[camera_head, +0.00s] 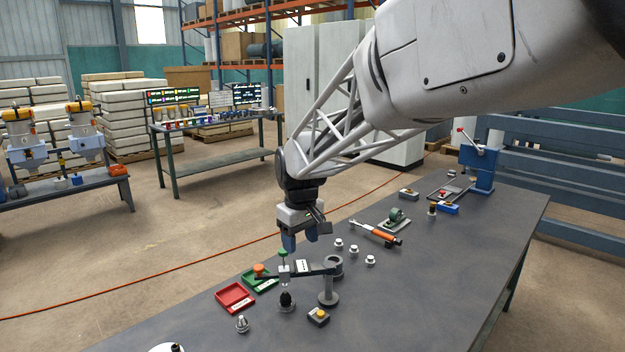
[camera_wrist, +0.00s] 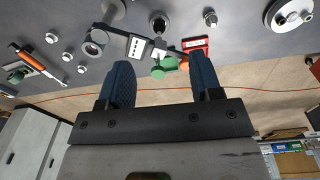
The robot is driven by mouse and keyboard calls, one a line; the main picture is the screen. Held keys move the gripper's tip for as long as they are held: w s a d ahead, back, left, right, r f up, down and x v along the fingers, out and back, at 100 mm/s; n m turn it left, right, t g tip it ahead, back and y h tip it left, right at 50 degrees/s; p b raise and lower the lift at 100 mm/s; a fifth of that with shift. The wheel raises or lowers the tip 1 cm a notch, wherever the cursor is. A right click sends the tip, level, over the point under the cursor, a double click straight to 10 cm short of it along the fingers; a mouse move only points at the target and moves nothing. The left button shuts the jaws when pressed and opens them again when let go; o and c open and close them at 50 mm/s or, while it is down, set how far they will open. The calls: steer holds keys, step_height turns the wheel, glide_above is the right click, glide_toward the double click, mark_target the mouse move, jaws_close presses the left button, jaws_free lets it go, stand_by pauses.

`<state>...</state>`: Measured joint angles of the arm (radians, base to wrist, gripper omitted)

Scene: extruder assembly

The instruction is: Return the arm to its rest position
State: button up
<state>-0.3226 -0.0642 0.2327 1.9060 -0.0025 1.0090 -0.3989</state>
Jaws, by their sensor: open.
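A green-topped part (camera_head: 283,256) stands close to the fingertips; I cannot tell the exact gap.
Several white caps (camera_head: 370,260) and an orange-handled tool (camera_head: 376,232) lie to the right. A blue lever press (camera_head: 482,165) stands at the far end.

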steer(key=s+d+r+m+t, duration=0.1)
steer(key=s+d+r+m, duration=0.25)
steer(key=s+d, duration=1.2)
steer(key=s+d+f+m, duration=0.2)
steer(key=s+d, duration=0.1)
steer(key=s, duration=0.6)
steer(key=s+d+f+m+t, duration=0.1)
steer(key=s+d+f+m, duration=0.1)
steer(key=s, duration=0.7)
steer(key=shift+d+f+m, duration=0.35)
steer(key=shift+d+m, duration=0.1)
